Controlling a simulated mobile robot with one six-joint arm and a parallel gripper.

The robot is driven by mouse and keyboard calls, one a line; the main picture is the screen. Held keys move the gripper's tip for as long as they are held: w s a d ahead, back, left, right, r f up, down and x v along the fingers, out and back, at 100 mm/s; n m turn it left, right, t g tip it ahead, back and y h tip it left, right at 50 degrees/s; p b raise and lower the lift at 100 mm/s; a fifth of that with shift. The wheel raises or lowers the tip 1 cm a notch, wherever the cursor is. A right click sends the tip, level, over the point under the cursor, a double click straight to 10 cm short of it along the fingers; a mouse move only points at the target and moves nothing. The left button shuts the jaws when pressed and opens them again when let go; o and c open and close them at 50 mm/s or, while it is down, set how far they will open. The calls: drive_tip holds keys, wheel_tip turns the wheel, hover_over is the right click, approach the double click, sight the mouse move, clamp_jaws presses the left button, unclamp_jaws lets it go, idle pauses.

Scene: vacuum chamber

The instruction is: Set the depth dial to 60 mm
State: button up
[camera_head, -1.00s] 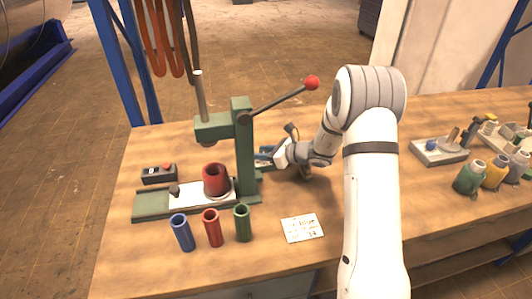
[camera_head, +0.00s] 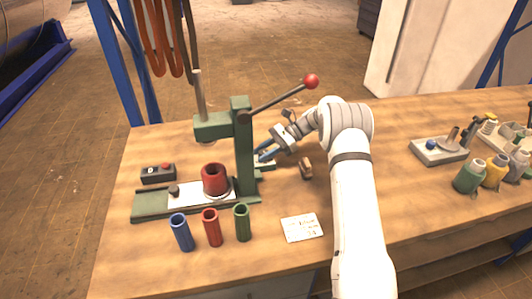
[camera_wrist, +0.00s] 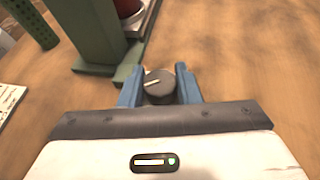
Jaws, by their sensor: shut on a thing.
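The depth dial (camera_wrist: 159,83) is a dark round knob with a pale pointer line, shown in the wrist view beside the green press's base. The line slants, its right end a little higher; I see no readable scale or number. My gripper (camera_wrist: 160,90) has its blue fingers shut on the dial, one on each side. In the head view my gripper (camera_head: 265,154) is just right of the green press (camera_head: 243,150), low behind its column; the dial cannot be made out there. The press has a lever with a red ball (camera_head: 312,81).
A red cup-like part (camera_head: 215,180) sits on the press bed. Blue (camera_head: 181,232), red (camera_head: 212,228) and green (camera_head: 242,223) tubes stand in front. A card (camera_head: 302,228) with unreadable writing lies right of them. A control box (camera_head: 158,173) is left; a small brown block (camera_head: 306,168) lies near my wrist.

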drive_tip(key=shift+w+r+n+g+h, duration=0.15)
drive_tip(key=shift+n+g+h, duration=0.85)
drive_tip(key=shift+n+g, duration=0.6)
drive_tip(key=shift+r, duration=0.1)
drive_tip(key=o, duration=1)
drive_tip(key=shift+f, duration=0.2)
